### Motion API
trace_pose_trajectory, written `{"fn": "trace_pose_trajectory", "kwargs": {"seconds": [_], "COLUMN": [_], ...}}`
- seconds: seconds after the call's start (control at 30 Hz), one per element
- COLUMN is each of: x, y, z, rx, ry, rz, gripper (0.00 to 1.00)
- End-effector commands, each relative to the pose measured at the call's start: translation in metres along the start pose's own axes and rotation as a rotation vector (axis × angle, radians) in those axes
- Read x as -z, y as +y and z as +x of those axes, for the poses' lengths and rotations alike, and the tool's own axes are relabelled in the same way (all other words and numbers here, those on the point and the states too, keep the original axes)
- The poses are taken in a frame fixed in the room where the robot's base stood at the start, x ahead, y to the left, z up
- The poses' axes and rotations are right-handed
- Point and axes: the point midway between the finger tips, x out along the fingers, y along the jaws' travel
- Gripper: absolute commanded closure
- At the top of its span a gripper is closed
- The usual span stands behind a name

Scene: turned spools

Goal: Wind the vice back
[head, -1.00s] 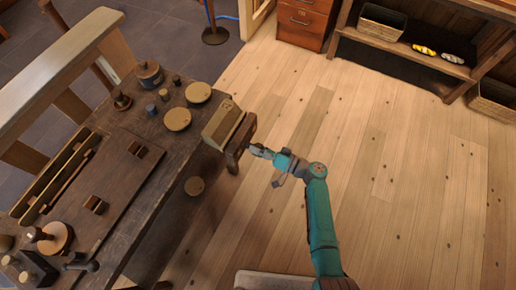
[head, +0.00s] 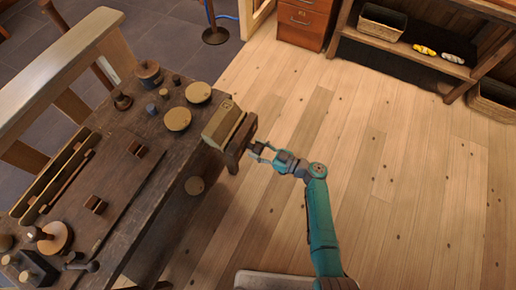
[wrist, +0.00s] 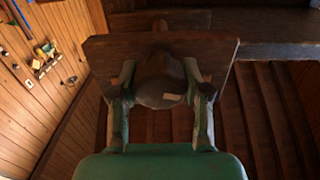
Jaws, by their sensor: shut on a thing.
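The vice is at the right edge of the bench, with a dark wooden outer jaw (head: 236,153) facing the open floor. In the wrist view this jaw (wrist: 105,52) is a broad board across the upper part. A dark rounded vice handle hub (wrist: 158,92) with a small pale mark projects from it towards me. My gripper (head: 262,150) is at the outer face of the jaw. In the wrist view its two fingers (wrist: 162,82) stand on either side of the hub and are shut on it. The screw behind the jaw is mostly hidden.
A tan block (head: 223,122) sits at the bench edge beside the jaw. Round discs (head: 177,118) and turned pieces lie on the bench (head: 150,190). The plank floor (head: 400,190) right of my arm is clear. A shelf (head: 400,48) stands at the back.

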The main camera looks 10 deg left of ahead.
Motion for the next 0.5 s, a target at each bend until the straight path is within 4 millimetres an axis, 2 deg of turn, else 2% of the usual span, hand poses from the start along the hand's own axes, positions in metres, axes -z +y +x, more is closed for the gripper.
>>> {"fn": "trace_pose_trajectory", "kwargs": {"seconds": [0.2, 0.5], "x": [0.0000, 0.0001], "y": [-0.0007, -0.0007], "z": [0.0013, 0.0013], "rx": [0.003, 0.003], "ry": [-0.001, -0.001], "rz": [-0.107, -0.168], "gripper": [0.87, 0.87]}}
